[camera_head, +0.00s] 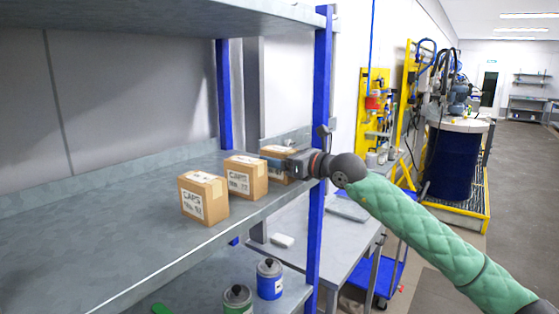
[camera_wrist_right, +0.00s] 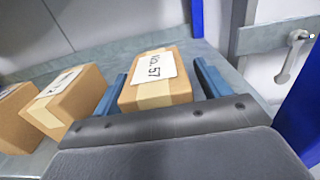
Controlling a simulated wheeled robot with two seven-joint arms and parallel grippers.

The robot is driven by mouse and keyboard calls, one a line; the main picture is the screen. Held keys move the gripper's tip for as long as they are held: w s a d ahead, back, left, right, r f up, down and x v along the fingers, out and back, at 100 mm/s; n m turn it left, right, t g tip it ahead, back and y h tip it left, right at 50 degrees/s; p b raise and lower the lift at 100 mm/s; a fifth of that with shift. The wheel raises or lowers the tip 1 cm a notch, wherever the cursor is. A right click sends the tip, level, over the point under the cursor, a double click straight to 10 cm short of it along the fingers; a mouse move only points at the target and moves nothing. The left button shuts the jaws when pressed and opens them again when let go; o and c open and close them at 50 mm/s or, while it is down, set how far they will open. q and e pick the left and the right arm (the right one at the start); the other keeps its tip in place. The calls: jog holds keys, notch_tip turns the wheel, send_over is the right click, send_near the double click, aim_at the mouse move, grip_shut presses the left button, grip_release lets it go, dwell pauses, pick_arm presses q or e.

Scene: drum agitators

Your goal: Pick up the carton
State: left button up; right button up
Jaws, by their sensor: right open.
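Three small brown cartons with white labels stand in a row on the grey metal shelf. In the head view these are the nearest carton (camera_head: 204,197), the middle carton (camera_head: 246,177) and the far carton (camera_head: 276,151), which my right gripper (camera_head: 275,160) partly hides. In the right wrist view, the far carton (camera_wrist_right: 157,80) lies between the two blue fingers of my right gripper (camera_wrist_right: 160,88). The fingers are open, one on each side of the carton. Whether either finger touches it I cannot tell. My left gripper is in neither view.
The middle carton (camera_wrist_right: 66,98) sits just left of the gripper in the wrist view. A blue shelf post (camera_head: 321,110) stands close to my right wrist. An upper shelf (camera_head: 150,15) hangs above. Blue (camera_head: 269,280) and green (camera_head: 238,299) cans stand on the shelf below.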

jog(key=c, duration=1.1)
jog(key=shift+c, duration=0.2)
